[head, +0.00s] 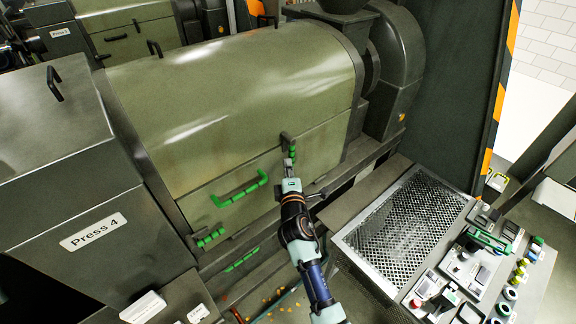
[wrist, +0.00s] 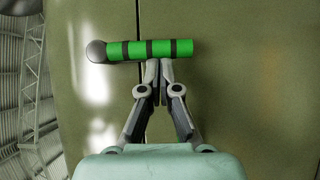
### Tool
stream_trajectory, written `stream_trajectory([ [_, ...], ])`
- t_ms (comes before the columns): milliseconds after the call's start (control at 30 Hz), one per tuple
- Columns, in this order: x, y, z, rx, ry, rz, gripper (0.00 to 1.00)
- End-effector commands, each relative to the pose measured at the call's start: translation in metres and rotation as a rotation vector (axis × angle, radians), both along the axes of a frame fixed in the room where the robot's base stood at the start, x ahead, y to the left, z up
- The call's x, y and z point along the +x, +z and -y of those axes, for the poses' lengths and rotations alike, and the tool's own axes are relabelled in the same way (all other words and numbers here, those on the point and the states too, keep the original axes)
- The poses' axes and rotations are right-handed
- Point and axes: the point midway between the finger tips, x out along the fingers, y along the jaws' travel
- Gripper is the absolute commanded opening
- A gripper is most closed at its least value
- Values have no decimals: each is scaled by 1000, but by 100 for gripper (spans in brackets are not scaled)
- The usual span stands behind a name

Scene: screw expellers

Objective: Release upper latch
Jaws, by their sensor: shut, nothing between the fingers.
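The upper latch, a green handle with dark bands and a dark round end, sits on the seam of the olive press cover. It shows in the head view (head: 292,153) and in the wrist view (wrist: 184,49). My gripper (head: 290,172) is at the latch from the front. In the wrist view my gripper's fingertips (wrist: 159,70) are together at the side of the green handle, near its middle. Nothing is between them. Whether they touch the handle cannot be told. The olive press cover (head: 240,85) appears shut.
A green handle (head: 240,190) and another green latch (head: 210,238) are lower left on the same press. A further green handle (head: 242,260) is below. A mesh tray (head: 405,225) and a bench of small parts (head: 480,255) stand at the right.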

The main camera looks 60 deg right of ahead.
Motion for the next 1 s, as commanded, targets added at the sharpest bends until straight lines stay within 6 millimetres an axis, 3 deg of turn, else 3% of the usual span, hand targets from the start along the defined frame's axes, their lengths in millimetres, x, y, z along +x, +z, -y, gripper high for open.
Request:
stream_trajectory([
  [1000,-4,-6,7,-107,-2,-50,0],
])
